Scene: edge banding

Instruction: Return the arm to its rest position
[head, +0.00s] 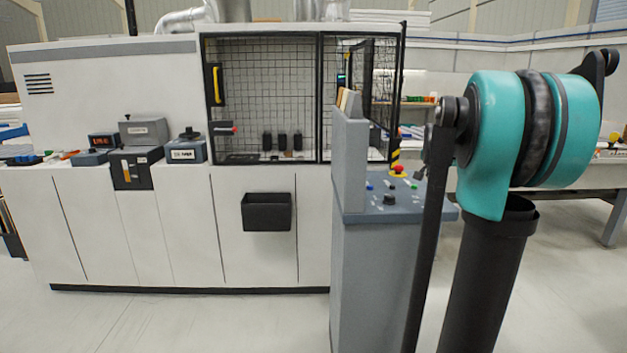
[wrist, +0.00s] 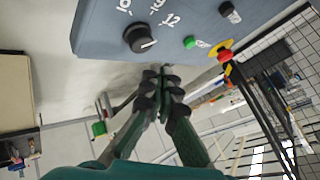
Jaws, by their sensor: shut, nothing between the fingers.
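My gripper (wrist: 163,78) is shut and empty in the wrist view, its dark fingertips together below the edge of a grey control panel (wrist: 190,35). The panel has a black knob, a green button and a red emergency stop. I cannot tell whether the fingertips touch the panel; they appear clear of the knob. In the head view my arm (head: 487,150), teal and black, stands folded at the right, beside the grey control console (head: 378,270). My gripper is not clearly visible there.
A white machine (head: 190,230) with a mesh cage door fills the left and middle. A black bin (head: 267,212) hangs on its front. The console's red emergency stop (head: 399,170) is close to my arm. A bench (head: 560,180) stands behind my arm. The floor in front is clear.

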